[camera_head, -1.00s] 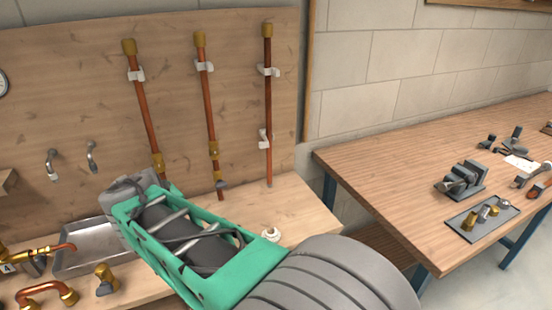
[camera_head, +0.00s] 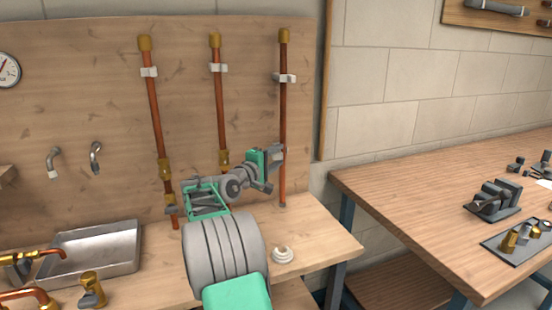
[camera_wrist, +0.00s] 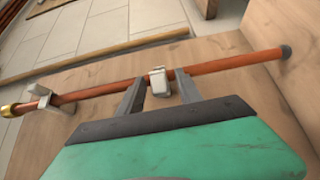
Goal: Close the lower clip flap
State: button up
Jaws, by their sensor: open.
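The right-hand copper pipe (camera_head: 283,110) runs down the wooden board. In the wrist view the pipe (camera_wrist: 225,64) crosses the picture. Its lower clip (camera_wrist: 158,82) is a small pale block on the pipe. My gripper (camera_wrist: 160,84) is open, with one fingertip on each side of this clip along the pipe; I cannot tell whether they touch the clip or pipe. The flap's exact position is unclear. In the head view my gripper (camera_head: 275,155) is at the pipe's lower part and hides most of the lower clip. The upper clip (camera_head: 284,78) shows above it.
Two more pipes (camera_head: 156,120) (camera_head: 218,110) stand to the left. A metal tray (camera_head: 95,250), brass fittings (camera_head: 91,288) and a white ring-shaped part (camera_head: 282,254) lie on the bench below. A wooden table (camera_head: 430,200) with tools stands at the right.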

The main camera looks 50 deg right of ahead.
grip_shut()
dwell(0.4)
